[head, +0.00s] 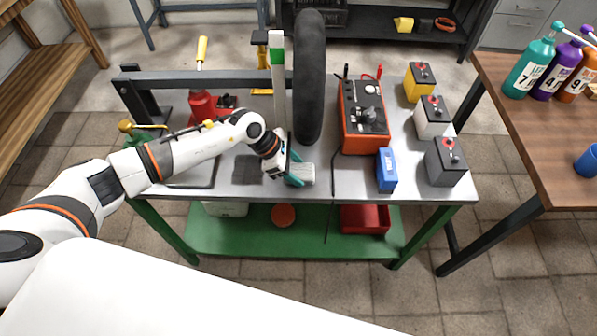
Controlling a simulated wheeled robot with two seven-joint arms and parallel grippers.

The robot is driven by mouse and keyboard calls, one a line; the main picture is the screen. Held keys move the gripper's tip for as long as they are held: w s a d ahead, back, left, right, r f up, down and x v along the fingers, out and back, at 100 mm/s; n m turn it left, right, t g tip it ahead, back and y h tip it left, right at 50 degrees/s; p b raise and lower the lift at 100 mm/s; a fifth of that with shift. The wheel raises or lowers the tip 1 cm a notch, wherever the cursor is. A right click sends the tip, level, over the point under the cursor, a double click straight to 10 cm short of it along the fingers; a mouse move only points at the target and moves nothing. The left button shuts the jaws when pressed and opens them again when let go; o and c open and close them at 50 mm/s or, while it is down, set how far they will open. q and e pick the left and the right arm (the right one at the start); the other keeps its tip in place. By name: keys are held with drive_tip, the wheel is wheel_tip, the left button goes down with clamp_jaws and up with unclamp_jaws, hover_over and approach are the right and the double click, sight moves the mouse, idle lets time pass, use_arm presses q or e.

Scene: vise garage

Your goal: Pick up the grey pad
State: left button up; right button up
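A light grey block-like pad (305,173) is near the front middle of the metal workbench top. My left gripper (296,171) reaches it from the left, with one teal finger on its far side and one on its near side. The pad is between the fingers, partly covered by them. I cannot tell whether the fingers press on it or whether it is clear of the bench. My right gripper is not in view.
A black tyre (309,80) stands upright behind the pad. To the right are an orange box with dials (363,118), a blue box (387,170) and several battery-like blocks (445,162). A red tool (203,106) is at the left. A wooden table (530,140) holds bottles.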

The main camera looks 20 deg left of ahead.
use_arm(q)
drive_tip(key=c, duration=0.5)
drive_tip(key=shift+r, duration=0.1)
drive_tip(key=shift+r, duration=0.4)
drive_tip(key=a, duration=0.2)
drive_tip(key=s+a+b, duration=0.1)
drive_tip(key=a, duration=0.2)
drive_tip(key=s+a+b, duration=0.1)
drive_tip(key=a, duration=0.2)
drive_tip(key=shift+s+r, duration=0.15)
drive_tip(key=shift+r, duration=0.05)
wheel_tip(320, 180, up, 14)
drive_tip(key=shift+d+f+b, duration=0.15)
drive_tip(key=shift+b, duration=0.4)
